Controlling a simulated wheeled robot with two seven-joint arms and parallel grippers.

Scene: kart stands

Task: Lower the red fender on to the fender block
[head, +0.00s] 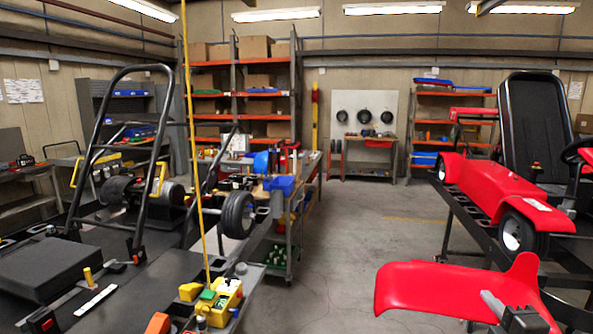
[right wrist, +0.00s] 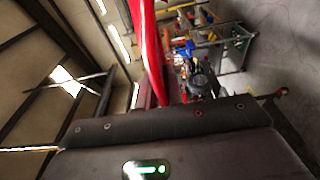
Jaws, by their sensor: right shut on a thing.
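The red fender (head: 445,285) is a curved, glossy panel with a raised tip at its right end. It is held in the air at the lower right of the head view, above the floor and in front of the right kart. My right gripper (head: 515,318) is shut on its lower right part; the fingertips are only partly visible. In the right wrist view the fender (right wrist: 152,55) shows as a narrow red strip beyond the dark gripper body. I cannot pick out the fender block with certainty. My left gripper is not in view.
A kart with red bodywork (head: 505,195) and a black seat (head: 534,120) stands at the right. A black kart frame (head: 85,165) fills the left, with a yellow tool tray (head: 222,302) near its front. A cart (head: 285,235) stands behind. The middle floor is clear.

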